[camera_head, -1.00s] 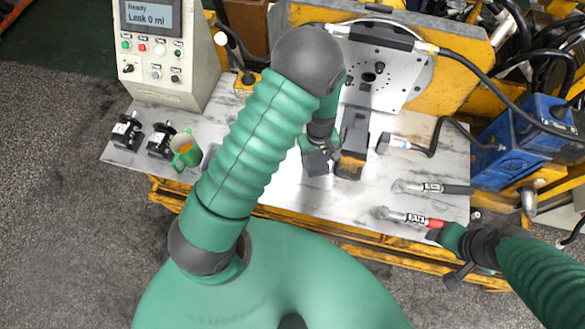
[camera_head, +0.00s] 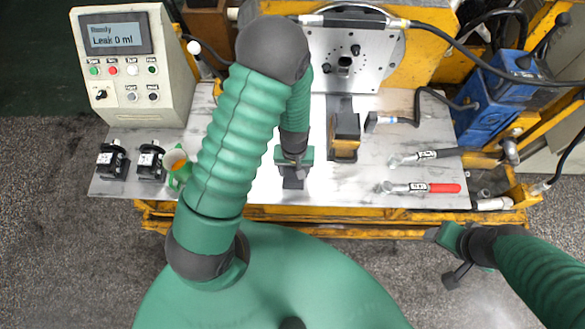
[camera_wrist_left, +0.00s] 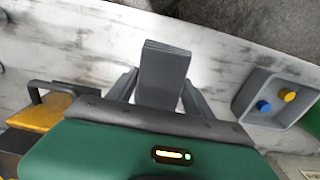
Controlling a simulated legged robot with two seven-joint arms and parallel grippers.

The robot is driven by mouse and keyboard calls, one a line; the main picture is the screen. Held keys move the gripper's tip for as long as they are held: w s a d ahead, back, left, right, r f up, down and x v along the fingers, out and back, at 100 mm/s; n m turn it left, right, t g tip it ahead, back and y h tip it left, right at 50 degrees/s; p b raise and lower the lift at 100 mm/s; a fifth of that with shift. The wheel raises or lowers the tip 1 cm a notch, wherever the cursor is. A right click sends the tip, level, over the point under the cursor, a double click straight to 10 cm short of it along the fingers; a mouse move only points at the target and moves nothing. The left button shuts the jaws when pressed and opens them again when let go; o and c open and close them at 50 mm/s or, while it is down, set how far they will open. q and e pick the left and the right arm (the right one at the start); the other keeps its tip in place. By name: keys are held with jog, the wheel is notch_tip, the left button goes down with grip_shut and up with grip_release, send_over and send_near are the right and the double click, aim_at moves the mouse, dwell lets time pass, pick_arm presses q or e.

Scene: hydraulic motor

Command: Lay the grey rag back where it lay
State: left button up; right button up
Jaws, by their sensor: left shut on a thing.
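The grey rag, a folded flat strip, is between the fingers of my left gripper (camera_wrist_left: 158,92). The rag (camera_wrist_left: 164,72) sticks out past the fingertips in the left wrist view, over the pale worktop (camera_wrist_left: 215,50). In the head view my left gripper (camera_head: 293,172) is above the front middle of the worktop, and the rag's dark end (camera_head: 292,183) shows just below it. I cannot tell whether the rag touches the surface. My right gripper (camera_head: 440,236) is at the lower right, in front of the bench edge; its jaws are unclear.
A yellow-black block (camera_head: 345,135) stands right of my left gripper. Wrenches with a black grip (camera_head: 430,155) and a red grip (camera_head: 430,188) lie further right. A grey tray (camera_wrist_left: 240,103) holds blue and yellow pieces.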

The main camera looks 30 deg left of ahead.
aim_at(291, 169)
pick_arm(q)
jog(key=shift+w+a+f, duration=0.3)
jog(key=shift+a, duration=0.3)
jog(key=shift+w+a+f, duration=0.25)
jog(key=shift+a, duration=0.35)
notch_tip(291, 169, down, 3)
jog(key=shift+w+r, duration=0.1)
jog(key=shift+r, duration=0.05)
jog(key=shift+d, duration=0.4)
jog(key=o, duration=0.9)
jog(key=shift+o, duration=1.1)
jog(key=shift+a, duration=0.15)
jog(key=shift+o, duration=0.3)
jog(key=shift+a+f, duration=0.15)
jog(key=shift+f, duration=0.05)
pick_arm(e)
jog(key=shift+a, duration=0.35)
